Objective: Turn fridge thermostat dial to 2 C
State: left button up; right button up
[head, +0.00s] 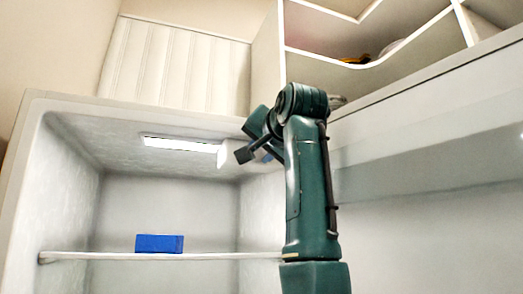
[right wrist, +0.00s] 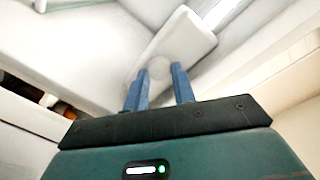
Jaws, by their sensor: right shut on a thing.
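The thermostat's white housing (head: 228,155) hangs from the fridge ceiling beside the light, and shows in the right wrist view (right wrist: 184,34). Its round pale dial (right wrist: 159,66) sits on the housing's near end. My right gripper (head: 259,154) reaches up into the top right of the fridge opening. In the right wrist view its two blue fingers (right wrist: 160,78) stand on either side of the dial, shut on it. No markings can be read on the dial, so its setting cannot be told. In the head view the arm and gripper hide the dial. My left gripper is not in view.
A bright light strip (head: 181,145) lies left of the housing. A glass shelf (head: 205,256) below holds a blue box (head: 159,243). The open fridge door (head: 430,200) stands right of my arm. Wall shelves (head: 385,62) with a few items are above.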

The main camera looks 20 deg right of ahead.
jog(key=o, duration=1)
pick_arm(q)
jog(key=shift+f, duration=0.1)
pick_arm(e)
jog(key=shift+s, duration=0.1)
jog(key=shift+s, duration=0.3)
pick_arm(q)
jog(key=b, duration=0.2)
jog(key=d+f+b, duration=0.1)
jog(key=b, duration=0.2)
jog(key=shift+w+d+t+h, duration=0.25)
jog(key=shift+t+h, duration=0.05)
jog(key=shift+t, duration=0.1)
pick_arm(e)
jog(key=s, duration=1.2)
jog(key=shift+s+a+r, duration=0.15)
jog(key=shift+s+r, duration=0.1)
jog(key=shift+c, duration=0.5)
